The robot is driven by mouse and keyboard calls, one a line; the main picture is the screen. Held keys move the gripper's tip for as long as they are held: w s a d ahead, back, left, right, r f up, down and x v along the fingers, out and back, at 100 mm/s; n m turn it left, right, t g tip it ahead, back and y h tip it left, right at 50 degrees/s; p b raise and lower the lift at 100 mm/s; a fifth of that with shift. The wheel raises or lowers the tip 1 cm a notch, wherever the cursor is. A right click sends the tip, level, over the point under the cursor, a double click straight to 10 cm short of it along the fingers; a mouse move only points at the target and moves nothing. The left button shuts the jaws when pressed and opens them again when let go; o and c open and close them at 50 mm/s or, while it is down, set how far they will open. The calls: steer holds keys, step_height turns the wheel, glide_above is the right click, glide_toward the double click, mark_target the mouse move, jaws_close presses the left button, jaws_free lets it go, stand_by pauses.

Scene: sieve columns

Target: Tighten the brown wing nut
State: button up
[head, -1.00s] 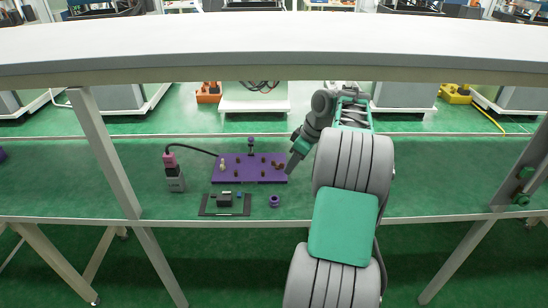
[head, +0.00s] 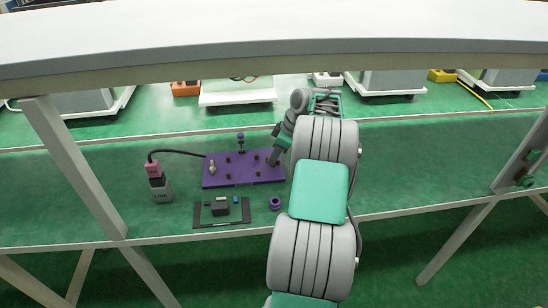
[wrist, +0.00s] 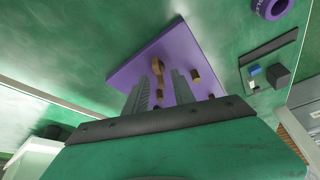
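The purple board (head: 222,181) lies on the green bench in the head view, with several small dark posts and one pale peg on it. A brown piece (wrist: 157,66), which looks like the wing nut, stands on the purple board (wrist: 135,70) just beyond the gap between the fingertips. In the head view my gripper seems to hide it.
A second brown piece (wrist: 195,77) stands beside the right finger. A purple ring (head: 275,204) and a black tray (head: 244,219) with small parts lie in front of the board. A grey block with a cabled pink plug (head: 153,168) stands left.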

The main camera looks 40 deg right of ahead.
steer(key=shift+w+f, duration=0.1)
steer(key=shift+f, duration=0.15)
steer(key=shift+c, duration=0.3)
jaws_close()
